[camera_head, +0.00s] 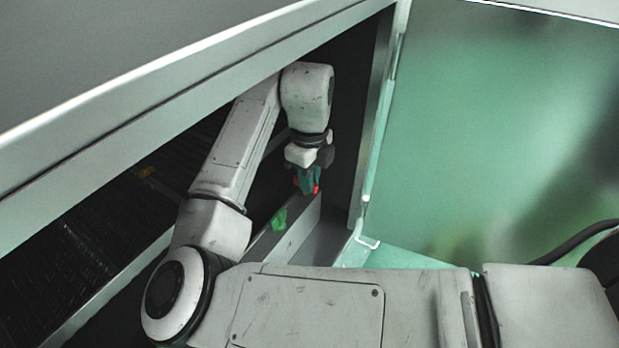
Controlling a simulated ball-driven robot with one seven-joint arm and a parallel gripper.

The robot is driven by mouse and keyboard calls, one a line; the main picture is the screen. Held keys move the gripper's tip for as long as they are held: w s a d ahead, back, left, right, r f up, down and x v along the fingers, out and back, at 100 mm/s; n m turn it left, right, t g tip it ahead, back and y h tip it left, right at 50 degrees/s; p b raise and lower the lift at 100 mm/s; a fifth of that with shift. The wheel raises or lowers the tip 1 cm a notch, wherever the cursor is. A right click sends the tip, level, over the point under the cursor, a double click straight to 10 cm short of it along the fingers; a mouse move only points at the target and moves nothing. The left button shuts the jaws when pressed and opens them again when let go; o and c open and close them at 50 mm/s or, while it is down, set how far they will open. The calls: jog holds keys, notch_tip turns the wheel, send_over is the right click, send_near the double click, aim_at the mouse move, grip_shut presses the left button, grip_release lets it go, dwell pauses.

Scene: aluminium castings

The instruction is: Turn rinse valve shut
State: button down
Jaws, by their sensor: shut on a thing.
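My gripper (308,181) points down inside the dark opening, at the end of my bent white arm. Its dark teal fingers are shut on a small red part (316,189), which looks like a valve handle. Only small bits of red show around the fingers, so its shape and turn angle are hidden. The red part is at the top of a grey upright plate or ledge. A small bright green part (279,219) sits lower left of my gripper, apart from it, on the same ledge. I cannot tell from markings which valve is the rinse valve.
A pale frame edge (150,103) runs diagonally above my arm. A metal post (378,120) stands close to the right of my gripper. Beyond it is a wide green panel (500,130). A dark ribbed surface (90,235) lies at the left.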

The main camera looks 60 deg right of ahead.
dwell(0.3)
jog(key=c, duration=1.2)
grip_release()
jog(key=shift+o, duration=0.2)
jog(key=shift+r, duration=0.1)
notch_tip(320, 180, up, 11)
jog(key=shift+b, duration=0.4)
jog(key=shift+f, duration=0.25)
